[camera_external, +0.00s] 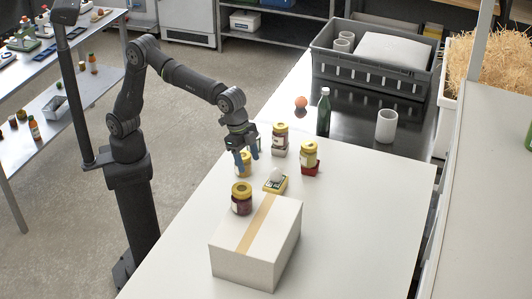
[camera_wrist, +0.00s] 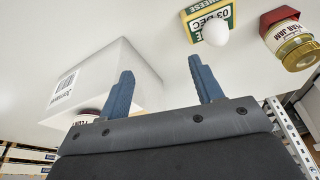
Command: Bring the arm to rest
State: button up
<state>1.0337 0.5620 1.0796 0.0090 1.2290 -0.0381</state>
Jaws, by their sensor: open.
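My gripper (camera_external: 245,160) is open and empty above the white table (camera_external: 380,190), close to several jars with yellow lids. In the wrist view its two blue fingers (camera_wrist: 164,85) stand apart with nothing between them. My arm reaches out over the table's left side, bent at the elbow. A jar (camera_external: 243,171) shows just behind or beneath the fingers in the external view; I cannot tell whether they touch.
A closed white box (camera_external: 225,250), a dark jar (camera_external: 241,204) and an egg (camera_external: 277,174) on a small yellow-green pack are near. Jars on red (camera_external: 309,157) and grey (camera_external: 280,138) blocks, a green bottle (camera_external: 324,112) and a grey crate (camera_external: 330,67) stand farther back. The right front table is clear.

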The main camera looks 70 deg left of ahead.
jog(key=s+a+f, duration=0.2)
jog(key=s+a, duration=0.2)
jog(key=s, duration=0.6)
jog(key=s+a+f, duration=0.2)
jog(key=s+a, duration=0.3)
jog(key=s, duration=0.4)
jog(key=w+f, duration=0.2)
jog(key=w, duration=0.1)
jog(key=w+f, duration=0.1)
jog(key=w, duration=0.2)
jog(key=w+f, duration=0.2)
jog(key=w, duration=0.1)
jog(key=shift+d+f, duration=0.1)
jog(key=shift+f, duration=0.2)
jog(key=shift+w+f, duration=0.25)
jog(key=shift+w, duration=0.15)
jog(key=shift+s, duration=0.1)
jog(key=s+r, duration=0.6)
jog(key=s, duration=0.4)
jog(key=w+d+r, duration=0.2)
jog(key=w+d, duration=0.2)
jog(key=w, duration=0.2)
jog(key=shift+w+d+r, duration=0.3)
jog(key=shift+w+d, duration=0.1)
